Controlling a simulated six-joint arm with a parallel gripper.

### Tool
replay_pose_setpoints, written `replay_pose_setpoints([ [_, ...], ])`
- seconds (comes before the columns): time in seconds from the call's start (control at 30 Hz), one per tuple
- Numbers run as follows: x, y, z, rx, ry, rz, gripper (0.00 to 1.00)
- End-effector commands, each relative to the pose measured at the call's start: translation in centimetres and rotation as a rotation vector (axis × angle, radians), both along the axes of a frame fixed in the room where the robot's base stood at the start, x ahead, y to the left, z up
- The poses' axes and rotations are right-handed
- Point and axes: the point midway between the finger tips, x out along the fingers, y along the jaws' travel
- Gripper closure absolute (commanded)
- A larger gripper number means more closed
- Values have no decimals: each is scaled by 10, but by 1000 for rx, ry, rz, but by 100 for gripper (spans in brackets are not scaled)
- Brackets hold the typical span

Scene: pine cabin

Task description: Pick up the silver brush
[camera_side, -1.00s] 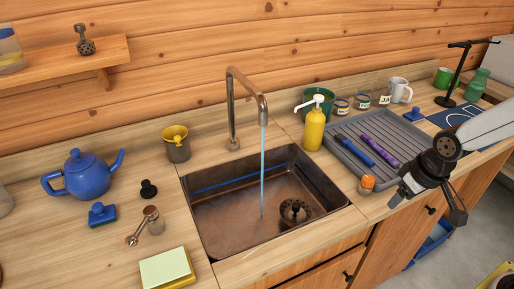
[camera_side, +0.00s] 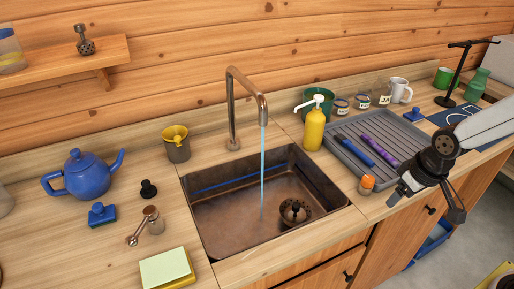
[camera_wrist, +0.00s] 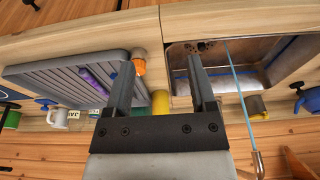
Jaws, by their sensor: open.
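I cannot pick out a clearly silver brush in either view. A blue brush-like stick (camera_side: 353,149) and a purple one (camera_side: 380,153) lie on the grey ridged drying rack (camera_side: 343,154) right of the sink. The purple one also shows in the wrist view (camera_wrist: 97,79). A metal tool with a rounded end (camera_side: 149,213) lies on the counter left of the sink; its kind is unclear. My gripper (camera_side: 428,203) is open and empty by the counter's front edge, right of the sink. Its two fingers frame the counter in the wrist view (camera_wrist: 161,66).
Water runs from the tap into the sink (camera_side: 216,213), where a dark strainer (camera_side: 295,211) sits. An orange-capped jar (camera_side: 366,185) and yellow pump bottle (camera_side: 314,130) stand near the rack. A blue teapot (camera_side: 86,175) and sponge stack (camera_side: 166,268) are at left.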

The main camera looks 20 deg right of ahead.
Motion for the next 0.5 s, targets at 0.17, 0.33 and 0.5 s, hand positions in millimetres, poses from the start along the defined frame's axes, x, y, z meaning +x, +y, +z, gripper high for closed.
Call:
replay_pose_setpoints([
  [0.17,20,-8,2,-4,14,-8,28],
  [0.33,54,-25,4,-10,39,-21,28],
  [0.5,94,-50,3,-14,71,-33,28],
])
